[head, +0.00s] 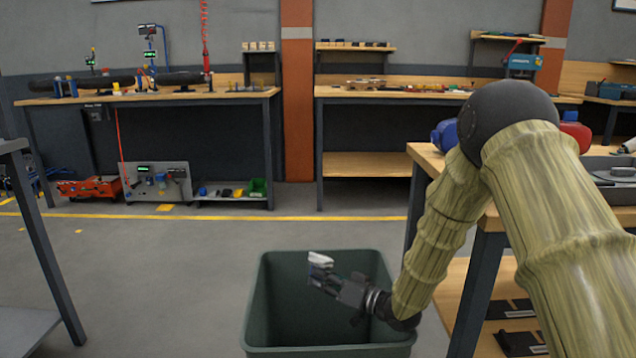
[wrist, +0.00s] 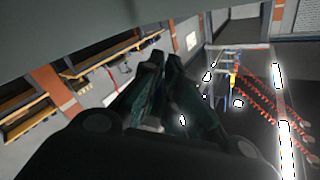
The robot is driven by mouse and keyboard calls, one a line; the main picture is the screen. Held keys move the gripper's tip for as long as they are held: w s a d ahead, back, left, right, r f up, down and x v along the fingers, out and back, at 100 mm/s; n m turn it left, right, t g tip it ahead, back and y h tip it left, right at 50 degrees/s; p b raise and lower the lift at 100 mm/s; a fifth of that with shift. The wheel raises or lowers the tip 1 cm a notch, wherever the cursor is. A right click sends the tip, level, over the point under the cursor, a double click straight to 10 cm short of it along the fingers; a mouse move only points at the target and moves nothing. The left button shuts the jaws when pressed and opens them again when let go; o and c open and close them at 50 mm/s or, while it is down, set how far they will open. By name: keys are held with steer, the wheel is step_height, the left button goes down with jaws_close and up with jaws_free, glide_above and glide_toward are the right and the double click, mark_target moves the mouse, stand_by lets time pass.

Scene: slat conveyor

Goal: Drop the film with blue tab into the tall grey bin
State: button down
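The tall grey bin (head: 262,325) stands on the floor in the lower middle of the head view, its top open. My gripper (head: 325,270) is over the bin's mouth, pointing left, with a small pale piece at its tip end. In the wrist view the two dark fingers of my gripper (wrist: 164,66) are close together with a narrow gap at the tips. The bin's bottom is hidden.
A wooden-topped workbench (head: 424,158) stands close on the right, beside my arm. A dark table leg (head: 50,255) is at the left edge. Workbenches (head: 150,98) line the back wall. The floor (head: 150,265) left of the bin is clear.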

steer(key=c, duration=1.6)
jaws_free()
steer(key=shift+o, duration=0.2)
steer(key=shift+r, duration=5)
